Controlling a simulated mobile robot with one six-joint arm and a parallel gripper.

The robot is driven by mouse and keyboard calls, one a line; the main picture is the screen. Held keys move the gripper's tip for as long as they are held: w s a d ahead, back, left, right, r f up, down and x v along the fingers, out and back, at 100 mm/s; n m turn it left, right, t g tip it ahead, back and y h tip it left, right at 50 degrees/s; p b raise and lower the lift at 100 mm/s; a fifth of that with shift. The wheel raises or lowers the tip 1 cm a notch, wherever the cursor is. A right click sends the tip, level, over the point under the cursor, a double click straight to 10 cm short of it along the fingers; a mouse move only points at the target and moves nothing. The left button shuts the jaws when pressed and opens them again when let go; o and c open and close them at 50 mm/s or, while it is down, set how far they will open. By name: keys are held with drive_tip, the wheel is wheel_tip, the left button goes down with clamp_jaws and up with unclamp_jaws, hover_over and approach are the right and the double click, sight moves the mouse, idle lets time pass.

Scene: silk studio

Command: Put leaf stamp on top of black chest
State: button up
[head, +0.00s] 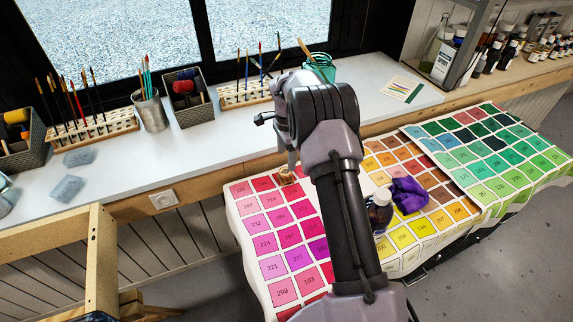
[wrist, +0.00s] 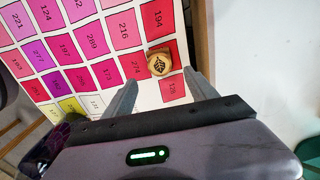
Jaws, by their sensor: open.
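The leaf stamp (wrist: 159,63) is a small round wooden piece with a dark leaf on its upward face. It sits on the pink and red part of the colour-swatch cloth (wrist: 100,63). In the head view the stamp (head: 286,177) is at the cloth's far left, just under my gripper (head: 291,160). In the wrist view my gripper (wrist: 162,84) is open and empty, with its two fingers pointing toward the stamp, which appears just beyond the gap between the tips. I cannot make out a black chest in either view.
A dark bottle (head: 380,212) and a crumpled purple cloth (head: 408,195) stand on the swatches to the right of my arm. The white windowsill counter (head: 200,150) behind holds brush racks, a metal cup (head: 151,112) and baskets. Bottles fill a shelf at top right.

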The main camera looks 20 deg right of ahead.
drive_tip(key=s+a+r+n+t, duration=0.1)
drive_tip(key=s+a+r+n, duration=0.3)
drive_tip(key=r, duration=0.8)
drive_tip(key=s+a+r+n+t, duration=0.2)
drive_tip(key=s+a+r, duration=0.4)
drive_tip(key=r, duration=0.6)
drive_tip(key=s+a+r+n+t+y, duration=0.1)
drive_tip(key=s+a+n, duration=0.2)
drive_tip(key=s, duration=1)
drive_tip(key=s+a+r+n+t+y, duration=0.1)
drive_tip(key=s+a+n, duration=0.3)
drive_tip(key=s, duration=0.9)
drive_tip(key=shift+a+r+n+t, duration=0.15)
drive_tip(key=shift+r+n+t, duration=0.15)
drive_tip(key=shift+r+t, duration=0.15)
